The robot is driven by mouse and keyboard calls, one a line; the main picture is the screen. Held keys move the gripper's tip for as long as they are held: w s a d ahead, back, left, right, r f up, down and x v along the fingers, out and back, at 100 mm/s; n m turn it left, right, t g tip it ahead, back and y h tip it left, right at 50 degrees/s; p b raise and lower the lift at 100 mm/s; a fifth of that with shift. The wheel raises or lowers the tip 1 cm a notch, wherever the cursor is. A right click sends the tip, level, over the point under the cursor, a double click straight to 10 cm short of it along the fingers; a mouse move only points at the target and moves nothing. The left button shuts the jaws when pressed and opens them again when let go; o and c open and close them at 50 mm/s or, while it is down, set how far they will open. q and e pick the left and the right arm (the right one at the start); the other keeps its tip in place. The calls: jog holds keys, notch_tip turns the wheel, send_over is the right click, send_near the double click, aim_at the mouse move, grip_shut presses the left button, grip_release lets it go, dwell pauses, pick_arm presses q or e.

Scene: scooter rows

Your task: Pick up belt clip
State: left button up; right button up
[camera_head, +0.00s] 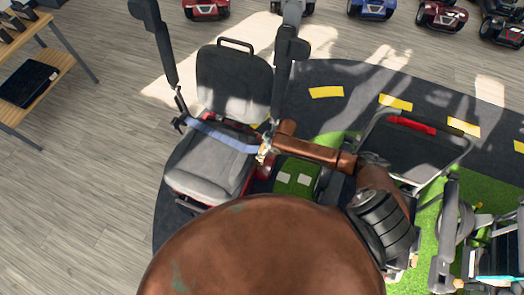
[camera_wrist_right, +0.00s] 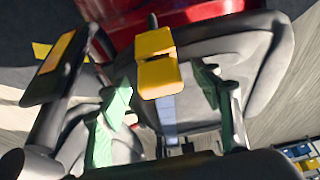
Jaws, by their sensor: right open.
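The belt clip (camera_wrist_right: 158,68) looks like a yellow block in the right wrist view, at upper middle. A blue belt strap (camera_wrist_right: 168,115) runs below it. In the head view the blue strap (camera_head: 222,136) lies across the grey seat (camera_head: 212,168) of a scooter and ends near my right gripper (camera_head: 266,150). The right gripper's green fingers (camera_wrist_right: 162,88) are open, one on each side of the clip in the wrist view. I cannot tell whether they touch it. The clip is hard to make out in the head view. My left gripper is not in view.
Dark armrests (camera_head: 287,70) rise beside the seat, close to my right arm. Another scooter with a dark basket (camera_head: 420,150) stands to the right. A wooden shelf (camera_head: 50,60) is at upper left. Open wood floor (camera_head: 80,200) lies left of the seat.

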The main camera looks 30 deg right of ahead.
jog(key=shift+w+a+f, duration=0.15)
jog(key=shift+w+f, duration=0.1)
jog(key=shift+f, duration=0.3)
jog(key=shift+c, duration=0.5)
jog(key=c, duration=1.2)
